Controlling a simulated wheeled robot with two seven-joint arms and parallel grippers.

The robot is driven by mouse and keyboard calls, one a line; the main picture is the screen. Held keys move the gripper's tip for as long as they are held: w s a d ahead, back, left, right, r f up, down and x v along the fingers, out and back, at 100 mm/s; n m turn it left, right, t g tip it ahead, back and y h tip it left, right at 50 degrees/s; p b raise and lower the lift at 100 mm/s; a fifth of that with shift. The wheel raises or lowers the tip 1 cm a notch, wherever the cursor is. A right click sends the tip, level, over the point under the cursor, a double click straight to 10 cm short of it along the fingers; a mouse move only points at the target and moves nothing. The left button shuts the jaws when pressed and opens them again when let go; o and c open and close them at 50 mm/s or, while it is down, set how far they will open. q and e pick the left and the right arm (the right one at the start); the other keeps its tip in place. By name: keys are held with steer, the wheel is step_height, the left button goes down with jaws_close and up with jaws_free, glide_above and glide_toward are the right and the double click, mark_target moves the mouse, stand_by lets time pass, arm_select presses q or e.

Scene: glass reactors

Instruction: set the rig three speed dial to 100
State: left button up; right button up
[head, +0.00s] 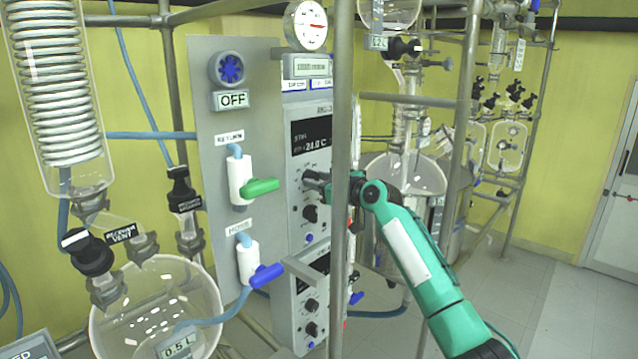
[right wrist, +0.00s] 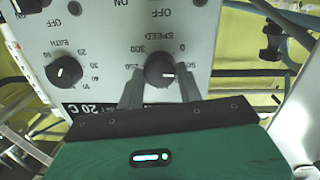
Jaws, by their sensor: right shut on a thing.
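The control unit (head: 296,158) has a dark display reading about 24.0 °C. My right gripper (head: 314,183) reaches its front from the right, behind the upright pole, and covers the knob there. In the right wrist view, where lettering is upside down, the black speed dial (right wrist: 159,69) sits between the two fingers of my right gripper (right wrist: 160,88). The fingers are shut on the dial from both sides. Its pale pointer mark faces right in that picture. Scale numbers ring it, partly hidden by the fingers. My left gripper is not in view.
A metal pole (head: 341,130) stands in front of the unit. The bath dial (right wrist: 65,71) is beside the speed dial. A second unit (head: 302,300) is below. Green (head: 262,186) and blue (head: 266,275) valve handles stick out at left. A glass reactor (head: 400,176) stands behind my right arm.

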steer(key=shift+m+g+p, duration=0.4)
steer(key=shift+m+p, duration=0.25)
steer(key=shift+m, duration=2.95)
steer(key=o, duration=1)
steer(key=shift+d, duration=0.1)
